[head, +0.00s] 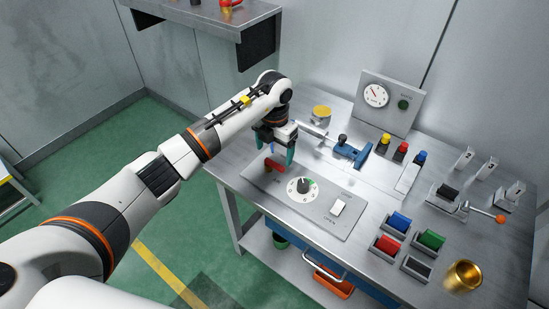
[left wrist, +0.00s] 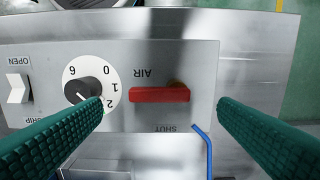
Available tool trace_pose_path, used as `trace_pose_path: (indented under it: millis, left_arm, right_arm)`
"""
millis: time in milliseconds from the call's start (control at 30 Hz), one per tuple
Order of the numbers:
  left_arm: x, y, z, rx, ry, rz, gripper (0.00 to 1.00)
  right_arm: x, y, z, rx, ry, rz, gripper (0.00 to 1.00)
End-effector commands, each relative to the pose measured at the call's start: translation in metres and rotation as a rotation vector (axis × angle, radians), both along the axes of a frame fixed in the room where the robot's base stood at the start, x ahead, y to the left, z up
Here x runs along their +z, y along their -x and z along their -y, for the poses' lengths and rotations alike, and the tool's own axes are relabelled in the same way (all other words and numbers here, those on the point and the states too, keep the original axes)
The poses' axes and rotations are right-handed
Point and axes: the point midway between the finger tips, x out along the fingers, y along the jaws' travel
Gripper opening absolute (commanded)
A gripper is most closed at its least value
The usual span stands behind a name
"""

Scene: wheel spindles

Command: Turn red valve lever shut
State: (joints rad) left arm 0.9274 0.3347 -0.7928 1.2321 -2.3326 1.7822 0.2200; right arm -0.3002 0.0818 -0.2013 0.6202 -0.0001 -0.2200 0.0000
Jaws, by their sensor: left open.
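The red valve lever (head: 274,166) is on the left part of a grey control panel (head: 325,224) on the workbench. In the left wrist view the lever (left wrist: 160,95) is a red bar lying crosswise between the upside-down labels AIR and SHUT. A brownish round part shows at its right end. My left gripper (head: 275,148) points down above and just behind the lever. Its two green ribbed fingers are open and apart, one on each side of the lever's place in the left wrist view, with nothing between them touching. My right gripper is not in view.
The panel also bears a black dial (head: 303,186) and a white rocker switch (head: 338,207). A thin blue bent rod (left wrist: 204,145) lies near the right finger. A blue clamp (head: 352,150), gauge board (head: 388,102), coloured bins (head: 399,222) and brass cup (head: 464,275) stand rightward.

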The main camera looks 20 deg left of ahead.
Motion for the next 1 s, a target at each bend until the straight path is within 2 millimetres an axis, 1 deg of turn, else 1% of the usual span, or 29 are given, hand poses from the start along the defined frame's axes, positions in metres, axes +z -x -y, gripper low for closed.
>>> trace_pose_path:
  millis: [33,100,300,633,667,900,933,1000]
  left_arm:
    - [-0.01,0.001,0.001,-0.001,0.001,-0.004,0.83]
    - [-0.021,0.001,0.0,0.001,0.001,-0.004,0.83]
    - [-0.04,0.001,0.0,-0.001,0.001,-0.001,0.83]
    - [-0.043,0.0,0.001,-0.002,0.001,0.001,0.83]
    - [-0.043,0.0,0.001,-0.002,0.001,0.001,0.79]
    - [-0.043,0.0,0.0,-0.001,0.001,0.001,0.4]
    - [-0.043,0.0,0.0,-0.001,0.001,0.001,0.38]
    - [-0.043,0.0,0.0,0.0,0.001,0.001,0.38]
  right_arm:
    - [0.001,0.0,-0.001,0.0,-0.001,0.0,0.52]
    - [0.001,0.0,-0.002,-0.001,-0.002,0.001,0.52]
    - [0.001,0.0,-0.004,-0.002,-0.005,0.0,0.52]
    - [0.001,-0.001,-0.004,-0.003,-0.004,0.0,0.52]
    - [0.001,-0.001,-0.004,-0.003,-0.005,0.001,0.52]
    - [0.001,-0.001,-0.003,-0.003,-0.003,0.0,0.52]
    - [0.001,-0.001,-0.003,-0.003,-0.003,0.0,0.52]
    - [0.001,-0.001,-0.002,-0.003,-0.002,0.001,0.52]
